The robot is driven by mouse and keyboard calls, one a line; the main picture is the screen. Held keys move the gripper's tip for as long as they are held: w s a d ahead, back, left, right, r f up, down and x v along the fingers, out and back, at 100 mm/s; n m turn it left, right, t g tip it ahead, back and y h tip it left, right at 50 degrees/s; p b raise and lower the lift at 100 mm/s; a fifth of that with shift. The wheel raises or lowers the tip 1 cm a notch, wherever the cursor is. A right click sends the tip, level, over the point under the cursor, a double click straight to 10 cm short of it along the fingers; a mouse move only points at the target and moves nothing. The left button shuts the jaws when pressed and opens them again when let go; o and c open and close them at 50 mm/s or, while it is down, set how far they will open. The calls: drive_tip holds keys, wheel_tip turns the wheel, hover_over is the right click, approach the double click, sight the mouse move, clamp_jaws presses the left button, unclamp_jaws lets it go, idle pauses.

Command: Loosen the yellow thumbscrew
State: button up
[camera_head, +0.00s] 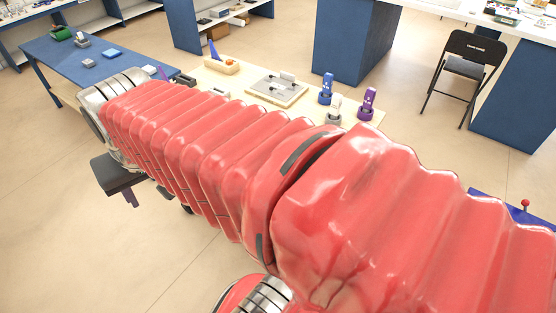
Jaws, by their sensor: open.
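I cannot make out a yellow thumbscrew in the head view. A pale wooden table (300,118) stands behind my red-sleeved arm, which crosses the view and hides its near part. On the table is a flat grey plate (262,88) with small dark-ended fittings, too small to tell apart. My gripper does not show.
A blue upright tool (327,88), a white-grey one (335,109) and a purple one (367,104) stand at the table's right. A blue table (85,62) stands left, a black folding chair (466,70) right. Open floor (430,150) lies between.

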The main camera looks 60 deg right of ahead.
drive_tip(key=d+m+g, duration=0.2)
drive_tip(key=d+m, duration=0.3)
drive_tip(key=d, duration=0.6)
drive_tip(key=s+d+f+m, duration=0.2)
drive_tip(key=s+d+m, duration=0.1)
drive_tip(key=d, duration=0.5)
drive_tip(key=s+d+f+m+g, duration=0.1)
drive_tip(key=s+d+f+m, duration=0.1)
drive_tip(key=s+d+m, duration=0.2)
drive_tip(key=s+d+f+m+g+y, duration=0.1)
drive_tip(key=s+d+m, duration=0.3)
drive_tip(key=d, duration=0.7)
drive_tip(key=shift+d+f+m, duration=0.35)
drive_tip(key=shift+f+m, duration=0.15)
drive_tip(key=shift+f, duration=0.4)
drive_tip(key=shift+f, duration=0.1)
wheel_tip(320, 180, down, 14)
drive_tip(key=shift+r, duration=0.2)
drive_tip(key=c, duration=1.1)
